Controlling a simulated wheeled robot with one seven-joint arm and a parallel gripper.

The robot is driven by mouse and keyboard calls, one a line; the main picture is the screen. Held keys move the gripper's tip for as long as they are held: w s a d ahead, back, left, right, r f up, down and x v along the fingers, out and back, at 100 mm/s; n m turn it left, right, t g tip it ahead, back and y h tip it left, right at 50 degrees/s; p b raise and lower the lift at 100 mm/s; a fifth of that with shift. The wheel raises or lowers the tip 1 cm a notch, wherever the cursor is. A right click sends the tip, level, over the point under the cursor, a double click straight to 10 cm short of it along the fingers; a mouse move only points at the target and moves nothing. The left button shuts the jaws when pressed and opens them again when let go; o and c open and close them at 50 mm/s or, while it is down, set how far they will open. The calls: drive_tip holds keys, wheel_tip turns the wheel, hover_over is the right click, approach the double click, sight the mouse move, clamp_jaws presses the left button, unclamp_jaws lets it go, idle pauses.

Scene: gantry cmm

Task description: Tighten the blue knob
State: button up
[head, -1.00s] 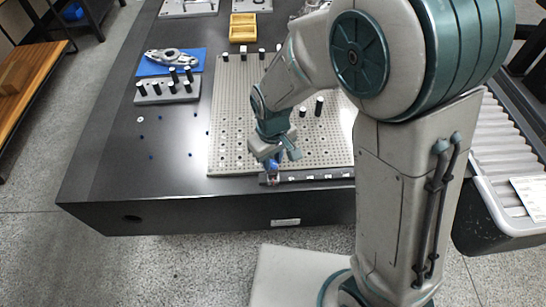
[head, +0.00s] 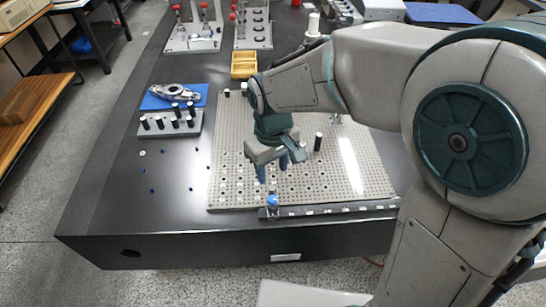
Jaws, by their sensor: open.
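The blue knob (head: 272,201) stands at the left end of a dark rail (head: 335,209) along the front edge of the perforated plate (head: 228,163). My gripper (head: 271,179) is open, with its fingers pointing down above and just behind the knob. Nothing shows between the fingers. The knob is apart from the fingertips and in clear view. Part of the plate is hidden by my arm.
A grey block with several black pins (head: 170,124) and a blue mat (head: 152,102) with a metal part lie to the left. A yellow tray (head: 244,65) sits behind the plate. A black post (head: 318,141) stands on the plate. The table's front left is mostly clear.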

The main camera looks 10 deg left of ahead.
drive_tip(key=shift+r, duration=1.35)
drive_tip(key=s+d+r+m+t+p, duration=0.1)
drive_tip(key=s+d+r+m+p, duration=0.1)
drive_tip(key=d, duration=0.9)
drive_tip(key=s+d+r+m+t+p, duration=0.1)
drive_tip(key=s+d+r+m+p, duration=0.2)
drive_tip(key=d, duration=0.8)
wheel_tip(320, 180, up, 3)
drive_tip(key=s+m, duration=0.2)
drive_tip(key=m, duration=0.2)
drive_tip(key=shift+s+d+t, duration=0.15)
drive_tip(key=shift+d+t, duration=0.1)
drive_tip(key=shift+t, duration=0.15)
drive_tip(key=shift+r, duration=0.1)
